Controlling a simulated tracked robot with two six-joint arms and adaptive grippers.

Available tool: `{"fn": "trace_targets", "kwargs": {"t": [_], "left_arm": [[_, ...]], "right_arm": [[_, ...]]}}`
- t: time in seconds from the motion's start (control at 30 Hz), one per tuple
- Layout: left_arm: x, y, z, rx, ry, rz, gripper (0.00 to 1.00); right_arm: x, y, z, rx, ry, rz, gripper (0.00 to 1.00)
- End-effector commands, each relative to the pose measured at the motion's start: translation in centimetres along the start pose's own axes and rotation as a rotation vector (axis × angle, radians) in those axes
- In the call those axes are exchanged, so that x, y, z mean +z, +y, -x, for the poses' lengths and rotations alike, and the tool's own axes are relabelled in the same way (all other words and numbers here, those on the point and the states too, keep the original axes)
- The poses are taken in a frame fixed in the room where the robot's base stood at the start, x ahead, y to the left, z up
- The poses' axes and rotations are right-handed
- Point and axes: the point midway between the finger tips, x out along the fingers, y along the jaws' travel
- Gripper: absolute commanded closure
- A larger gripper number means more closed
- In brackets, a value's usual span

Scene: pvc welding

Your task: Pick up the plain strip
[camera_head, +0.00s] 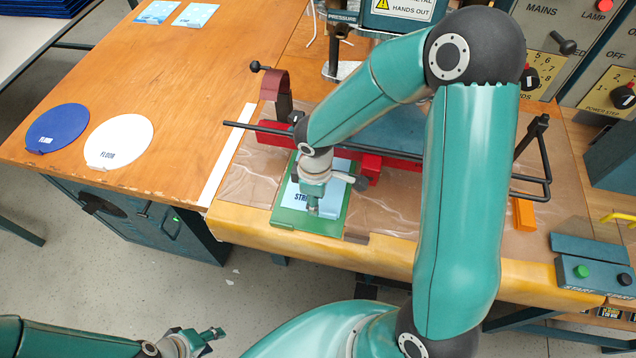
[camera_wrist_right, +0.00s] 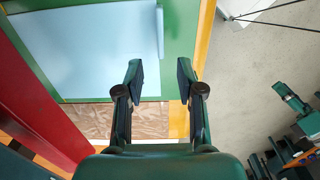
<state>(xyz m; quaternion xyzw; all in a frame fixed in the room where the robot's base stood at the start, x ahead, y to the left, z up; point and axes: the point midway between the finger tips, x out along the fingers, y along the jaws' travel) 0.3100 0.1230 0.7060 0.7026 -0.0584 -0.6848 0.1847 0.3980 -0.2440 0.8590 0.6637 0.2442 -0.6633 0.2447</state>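A light blue sheet (camera_head: 298,198) with partly covered lettering beginning "STR" lies on a green tray (camera_head: 290,219) on the bench; I cannot tell for sure that it is the plain strip. My right gripper (camera_head: 313,208) is over it and hides part of it. In the right wrist view the gripper (camera_wrist_right: 161,80) is open and empty, its fingers apart near the edge of the light blue sheet (camera_wrist_right: 85,45). The tray's green surface (camera_wrist_right: 183,35) shows ahead between the fingers. My left gripper (camera_head: 214,334) is low at the bottom left, off the bench; its finger opening is unclear.
Red bars (camera_head: 272,134) and a dark rod lie behind the tray. Blue (camera_head: 57,125) and white (camera_head: 118,148) discs lie on the left bench; two small light blue sheets (camera_head: 195,15) lie farther back. A button box (camera_head: 598,277) is at right. Middle-left bench is clear.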

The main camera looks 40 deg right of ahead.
Motion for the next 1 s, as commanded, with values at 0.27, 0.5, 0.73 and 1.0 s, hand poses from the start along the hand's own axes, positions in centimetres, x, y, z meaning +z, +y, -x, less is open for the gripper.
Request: {"fn": "trace_targets", "kwargs": {"t": [0.27, 0.5, 0.73, 1.0], "left_arm": [[0.0, 0.0, -0.1, 0.0, 0.0, 0.0, 0.6], [0.0, 0.0, -0.1, 0.0, 0.0, 0.0, 0.6], [0.0, 0.0, -0.1, 0.0, 0.0, 0.0, 0.6], [0.0, 0.0, -0.1, 0.0, 0.0, 0.0, 0.6]], "right_arm": [[0.0, -0.2, -3.9, -0.003, -0.003, 0.001, 0.62], [0.0, -0.1, -4.6, -0.001, 0.0, -0.001, 0.62], [0.0, -0.1, -4.5, -0.001, 0.0, -0.001, 0.86], [0.0, -0.1, -4.5, -0.001, 0.0, -0.001, 1.0]]}}
